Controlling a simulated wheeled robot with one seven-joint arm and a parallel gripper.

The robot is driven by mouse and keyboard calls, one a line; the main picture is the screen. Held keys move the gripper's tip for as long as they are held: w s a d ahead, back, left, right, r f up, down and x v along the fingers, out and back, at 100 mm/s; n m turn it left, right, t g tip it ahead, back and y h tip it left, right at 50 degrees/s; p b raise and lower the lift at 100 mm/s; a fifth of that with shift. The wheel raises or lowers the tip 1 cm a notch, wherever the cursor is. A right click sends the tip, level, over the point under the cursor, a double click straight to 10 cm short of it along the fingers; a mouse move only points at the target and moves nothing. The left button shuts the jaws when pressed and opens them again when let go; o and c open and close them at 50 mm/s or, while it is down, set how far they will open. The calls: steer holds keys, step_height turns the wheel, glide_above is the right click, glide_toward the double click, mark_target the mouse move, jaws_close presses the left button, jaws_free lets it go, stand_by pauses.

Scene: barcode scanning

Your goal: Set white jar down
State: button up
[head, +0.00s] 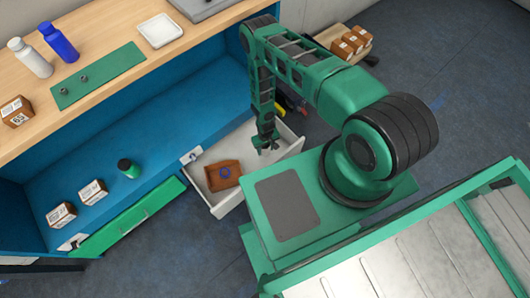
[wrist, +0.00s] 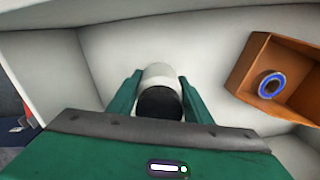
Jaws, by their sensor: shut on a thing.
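My gripper (wrist: 160,98) reaches down into an open white drawer (head: 286,150). In the wrist view its two green fingers stand on either side of a small white jar (wrist: 158,72) with a black end, and they are shut on it. The jar is over the drawer's white floor; I cannot tell whether it touches the floor. In the head view my gripper (head: 265,147) hangs over the right part of the drawer, and the jar cannot be made out there.
A brown box (head: 223,175) with a blue ring (wrist: 271,85) lies in the drawer, to the right in the wrist view. Drawer walls surround the gripper. The wooden counter (head: 105,35) holds bottles and a white tray (head: 160,31).

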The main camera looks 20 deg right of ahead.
mark_target(265, 152)
steer(key=shift+f, duration=1.95)
steer(key=o, duration=1.3)
steer(key=shift+f, duration=0.1)
step_height(265, 152, up, 12)
steer(key=shift+r, duration=0.15)
